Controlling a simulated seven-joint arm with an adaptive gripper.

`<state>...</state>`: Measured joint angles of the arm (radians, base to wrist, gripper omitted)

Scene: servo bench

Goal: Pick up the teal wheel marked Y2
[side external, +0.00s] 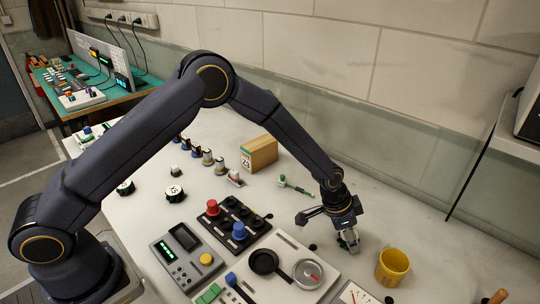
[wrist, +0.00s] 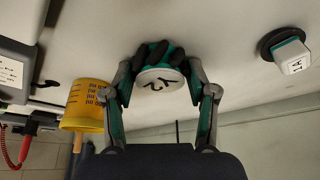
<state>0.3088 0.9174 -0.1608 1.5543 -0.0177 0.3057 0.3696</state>
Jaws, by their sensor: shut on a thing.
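The teal wheel marked Y2 (wrist: 160,80) has a white face with a black mark, teal sides and dark lobes around its rim. In the wrist view it sits between the two fingers of my gripper (wrist: 162,88), which are shut on it from both sides. In the side external view my gripper (side external: 348,243) points down low over the bench, to the left of the yellow mug. The wheel is mostly hidden there by the fingers, and I cannot tell whether it touches the bench.
The yellow mug (side external: 392,267) stands close by, and it also shows in the wrist view (wrist: 85,106). A panel with a black pan (side external: 264,262) and a dial (side external: 307,273) lies to the left. Black-and-white wheels (side external: 175,193) and a wooden box (side external: 259,153) are farther off.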

